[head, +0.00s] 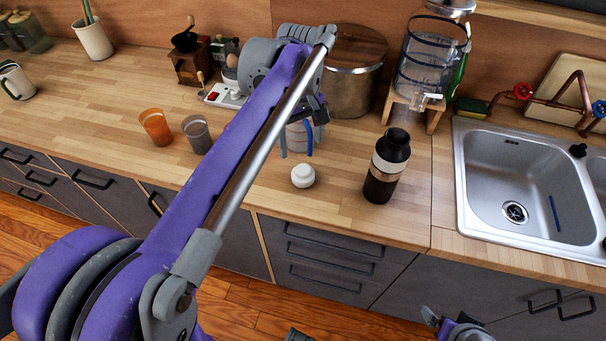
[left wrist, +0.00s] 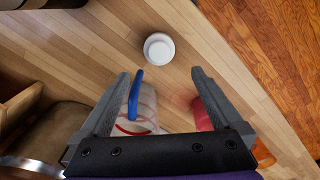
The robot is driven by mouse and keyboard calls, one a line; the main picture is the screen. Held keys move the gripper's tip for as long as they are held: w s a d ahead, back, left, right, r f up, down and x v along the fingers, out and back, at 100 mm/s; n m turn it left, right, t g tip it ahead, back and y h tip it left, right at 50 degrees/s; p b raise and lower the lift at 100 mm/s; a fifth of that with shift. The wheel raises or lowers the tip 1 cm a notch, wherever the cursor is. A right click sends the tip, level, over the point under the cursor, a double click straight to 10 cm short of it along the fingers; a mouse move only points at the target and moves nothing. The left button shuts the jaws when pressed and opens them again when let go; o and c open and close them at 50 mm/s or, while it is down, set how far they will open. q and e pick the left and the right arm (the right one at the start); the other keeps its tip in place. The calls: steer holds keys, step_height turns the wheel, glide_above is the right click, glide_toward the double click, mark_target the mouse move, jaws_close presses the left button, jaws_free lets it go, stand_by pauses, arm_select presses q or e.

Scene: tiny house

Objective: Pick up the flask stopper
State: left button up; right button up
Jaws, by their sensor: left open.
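A small white round stopper (head: 303,176) sits on the wooden counter near its front edge, left of a dark flask (head: 385,170) with a black top and a pale band. In the left wrist view the stopper (left wrist: 158,48) lies beyond the fingertips, roughly centred between them. My left gripper (head: 301,143) is open with nothing held, and its fingers (left wrist: 161,75) point toward the stopper but stay apart from it. A clear cup with a blue handle (left wrist: 143,118) shows between or below the fingers. A purple and grey part of my right arm shows at the bottom edge; its jaws are unclear.
An orange cup (head: 156,127) and a grey cup (head: 196,134) stand left of my left arm. A large metal pot (head: 354,88) and a water dispenser (head: 428,62) stand behind. A sink (head: 520,190) is at right.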

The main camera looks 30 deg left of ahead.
arm_select(q)
glide_above(303, 169)
steer(key=f, duration=0.4)
steer(key=shift+w+a+f, duration=0.15)
steer(key=shift+a+f, duration=0.15)
steer(key=shift+f, duration=0.05)
steer(key=shift+d+f, duration=0.15)
steer(key=shift+f, duration=1.2)
steer(key=shift+d+f, duration=0.1)
steer(key=shift+f, duration=1.2)
steer(key=c, duration=1.3)
steer(key=shift+r, duration=0.1)
